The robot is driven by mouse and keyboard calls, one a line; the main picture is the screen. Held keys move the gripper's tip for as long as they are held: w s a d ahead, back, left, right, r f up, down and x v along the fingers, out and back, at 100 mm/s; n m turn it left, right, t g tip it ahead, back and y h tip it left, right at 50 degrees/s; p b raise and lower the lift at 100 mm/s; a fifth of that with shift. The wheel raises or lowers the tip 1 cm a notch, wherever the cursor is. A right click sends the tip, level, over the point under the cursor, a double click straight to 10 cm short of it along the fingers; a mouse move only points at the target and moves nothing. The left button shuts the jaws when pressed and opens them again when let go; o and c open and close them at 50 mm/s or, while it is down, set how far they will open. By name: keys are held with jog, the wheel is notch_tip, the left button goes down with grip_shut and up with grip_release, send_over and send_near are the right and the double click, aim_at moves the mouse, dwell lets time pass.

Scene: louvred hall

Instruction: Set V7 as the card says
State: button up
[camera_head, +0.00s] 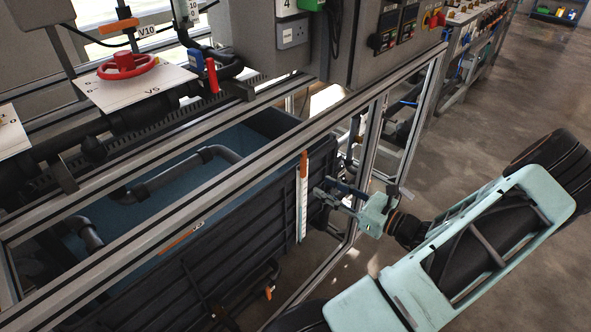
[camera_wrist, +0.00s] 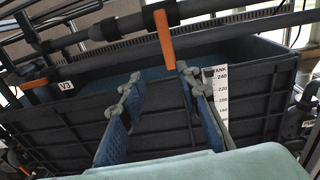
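I can read no V7 label and no instruction card in either view. My gripper (camera_head: 326,190) is at the right end of the dark tank, beside a white scale strip (camera_head: 302,208). In the wrist view my gripper (camera_wrist: 157,80) has its two blue-grey fingers apart with nothing between them. An orange lever (camera_wrist: 165,40) hangs from a dark pipe beyond the fingertips and shows no readable label. The scale strip (camera_wrist: 223,98) stands to the right of the fingers. A V3 tag (camera_wrist: 66,86) is at the left.
The open tank (camera_head: 110,275) stands inside a metal frame (camera_head: 230,135). A red handwheel (camera_head: 127,65) sits over a white plate that seems to read V5. A V10 tag (camera_head: 146,31) is behind it. A switch box (camera_head: 390,35) is above right. Floor (camera_head: 500,110) is clear at right.

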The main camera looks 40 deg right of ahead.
aim_at(305, 170)
jog(key=shift+m+t+h, duration=0.3)
jog(key=shift+m+h, duration=0.1)
jog(key=w+b, duration=0.3)
jog(key=w, duration=0.5)
jog(key=shift+w+d, duration=0.1)
jog(key=shift+d, duration=0.1)
jog(key=shift+r+p, duration=0.2)
jog(key=shift+p, duration=0.1)
jog(key=shift+w, duration=0.75)
jog(key=shift+c, duration=0.2)
grip_shut()
